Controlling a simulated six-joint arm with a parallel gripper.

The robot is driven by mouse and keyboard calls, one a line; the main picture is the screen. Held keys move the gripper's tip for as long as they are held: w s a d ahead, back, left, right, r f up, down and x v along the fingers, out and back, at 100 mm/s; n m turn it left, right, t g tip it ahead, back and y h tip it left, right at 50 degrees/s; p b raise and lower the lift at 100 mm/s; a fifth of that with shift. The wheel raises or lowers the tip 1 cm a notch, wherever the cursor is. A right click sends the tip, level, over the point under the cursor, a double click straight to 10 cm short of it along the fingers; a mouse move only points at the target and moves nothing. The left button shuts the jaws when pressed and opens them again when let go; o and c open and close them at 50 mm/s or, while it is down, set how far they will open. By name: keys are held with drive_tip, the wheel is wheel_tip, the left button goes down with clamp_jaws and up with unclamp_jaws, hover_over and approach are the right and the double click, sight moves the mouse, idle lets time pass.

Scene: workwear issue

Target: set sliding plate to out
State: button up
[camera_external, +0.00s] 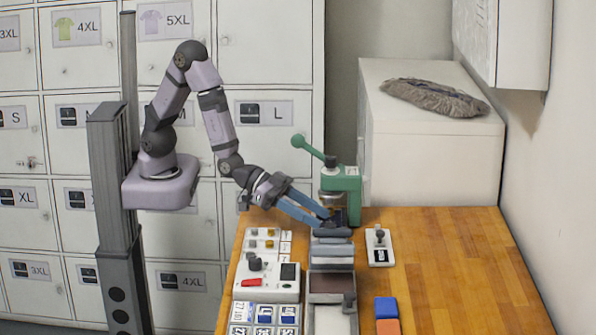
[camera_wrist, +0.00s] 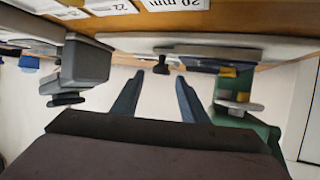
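A green lever press (camera_external: 345,185) stands at the back of the wooden table, and its green body shows at the right of the wrist view (camera_wrist: 262,128). A grey track with plates (camera_external: 332,250) runs forward from the press. My gripper (camera_external: 326,220) is low at the press end of the track, its two blue fingers apart with nothing between them. In the wrist view, a small black knob (camera_wrist: 161,68) on the edge of a pale plate (camera_wrist: 215,48) lies just beyond the open fingertips (camera_wrist: 158,78). I cannot tell whether the fingers touch it. The plate is partly hidden in the external view.
A small lever box (camera_external: 380,247), a blue block (camera_external: 386,307) and an orange block (camera_external: 388,327) lie right. The table's right side (camera_external: 460,260) is clear.

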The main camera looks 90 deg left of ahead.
sight(329, 224)
drive_tip(key=shift+x, duration=1.6)
